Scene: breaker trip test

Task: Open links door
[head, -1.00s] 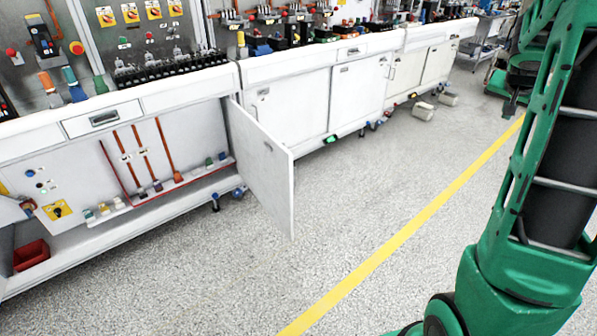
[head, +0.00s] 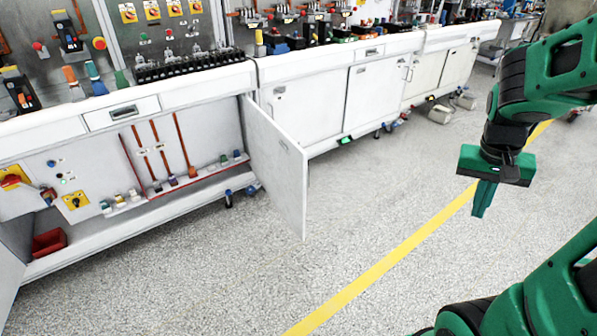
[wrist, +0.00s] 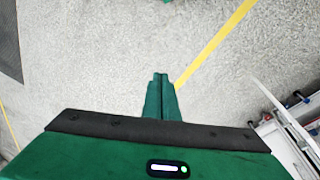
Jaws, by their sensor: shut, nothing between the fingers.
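In the head view a white cabinet door (head: 277,165) stands swung out from the left bench, with a small handle slot near its top free edge. Behind it the cabinet interior (head: 215,135) is exposed, with several red-brown vertical bars and a red line along the lower ledge. My gripper (head: 479,212) hangs pointing down over the floor, well to the right of this door and touching nothing. Its fingers are shut and empty, as the wrist view (wrist: 161,82) also shows. I cannot tell which door is the links door.
Closed white cabinet doors (head: 312,105) continue along the bench to the right. A red bin (head: 48,242) sits in the lower left compartment. A yellow line (head: 390,262) crosses the speckled floor, which is clear between my arm and the bench.

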